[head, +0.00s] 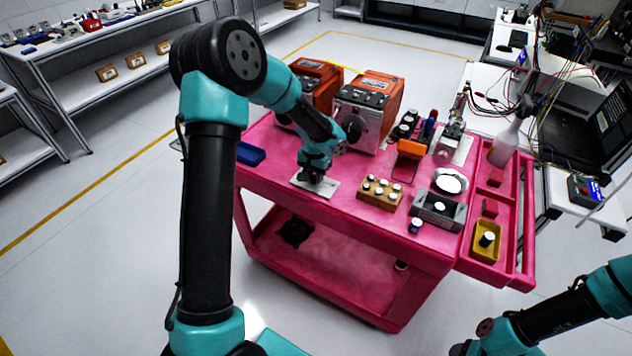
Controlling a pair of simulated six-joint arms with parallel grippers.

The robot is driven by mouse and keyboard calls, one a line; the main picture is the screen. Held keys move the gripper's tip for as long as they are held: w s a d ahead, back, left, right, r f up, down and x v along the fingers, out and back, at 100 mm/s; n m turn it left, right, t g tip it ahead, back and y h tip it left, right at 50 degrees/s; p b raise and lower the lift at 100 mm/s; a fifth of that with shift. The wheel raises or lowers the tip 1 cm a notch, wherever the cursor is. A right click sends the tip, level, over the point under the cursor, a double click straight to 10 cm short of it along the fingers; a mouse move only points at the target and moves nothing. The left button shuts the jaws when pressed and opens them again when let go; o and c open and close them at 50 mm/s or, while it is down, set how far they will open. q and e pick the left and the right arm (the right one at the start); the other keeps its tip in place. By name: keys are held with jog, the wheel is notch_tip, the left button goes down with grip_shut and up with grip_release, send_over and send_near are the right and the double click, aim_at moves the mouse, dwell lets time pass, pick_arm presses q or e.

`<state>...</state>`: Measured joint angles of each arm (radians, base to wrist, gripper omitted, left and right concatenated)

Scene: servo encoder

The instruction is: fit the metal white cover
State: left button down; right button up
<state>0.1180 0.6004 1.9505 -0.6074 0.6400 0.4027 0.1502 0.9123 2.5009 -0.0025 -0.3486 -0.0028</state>
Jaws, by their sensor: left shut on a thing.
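My left gripper (313,179) points down at a white pad (327,187) near the cart's front left edge. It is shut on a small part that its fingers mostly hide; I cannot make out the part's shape. White-topped small round pieces (381,182) stand in a wooden block (377,195) right of the gripper. A dark cylinder with a white top (487,239) stands in a yellow tray (490,252). I cannot tell which white-topped piece is the metal white cover. My right arm shows at the lower right; its fingers are out of the picture.
Two orange machines (369,100) stand behind the gripper on the pink cart (345,215). A blue box (250,154) lies left.

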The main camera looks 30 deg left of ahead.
pick_arm(q)
jog(key=shift+r, duration=3.35)
